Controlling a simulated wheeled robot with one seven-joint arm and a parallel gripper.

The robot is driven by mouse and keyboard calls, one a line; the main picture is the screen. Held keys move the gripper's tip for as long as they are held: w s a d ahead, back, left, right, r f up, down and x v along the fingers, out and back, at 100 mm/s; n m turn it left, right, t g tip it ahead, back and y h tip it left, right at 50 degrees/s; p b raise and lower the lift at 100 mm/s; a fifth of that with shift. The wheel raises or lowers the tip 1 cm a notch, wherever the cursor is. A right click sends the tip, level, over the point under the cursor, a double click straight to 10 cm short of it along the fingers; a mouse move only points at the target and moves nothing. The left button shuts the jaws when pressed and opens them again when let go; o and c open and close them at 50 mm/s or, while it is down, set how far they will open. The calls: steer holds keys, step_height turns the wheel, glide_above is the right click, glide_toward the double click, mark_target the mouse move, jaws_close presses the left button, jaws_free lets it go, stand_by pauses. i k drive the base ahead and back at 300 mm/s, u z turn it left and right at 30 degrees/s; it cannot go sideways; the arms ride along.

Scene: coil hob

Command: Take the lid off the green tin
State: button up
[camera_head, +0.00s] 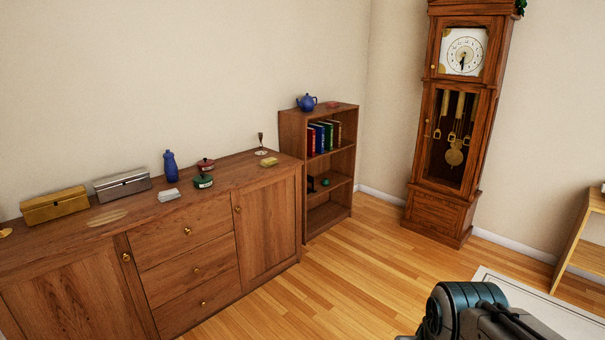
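A small round dark green tin (203,182) with a pale label stands on the wooden sideboard (140,212), near its front edge. Its top looks dark green too; it is too small to tell how the lid sits. A similar small red tin (205,165) stands just behind it, with a dark knob-like top. My gripper is not in view. Only part of my arm shows at the bottom right, well away from the sideboard.
Near the tins stand a blue bottle (170,166), a white dish (169,195), a silver box (122,186) and a gold box (55,205). A bookshelf (291,150) and a tall clock (455,120) stand further right. The wooden floor (340,275) ahead is clear.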

mark_target(202, 179)
steer(key=u, duration=0.25)
steer(key=i, duration=1.95)
steer(key=u, duration=0.95)
steer(key=i, duration=1.9)
steer(key=u, duration=0.45)
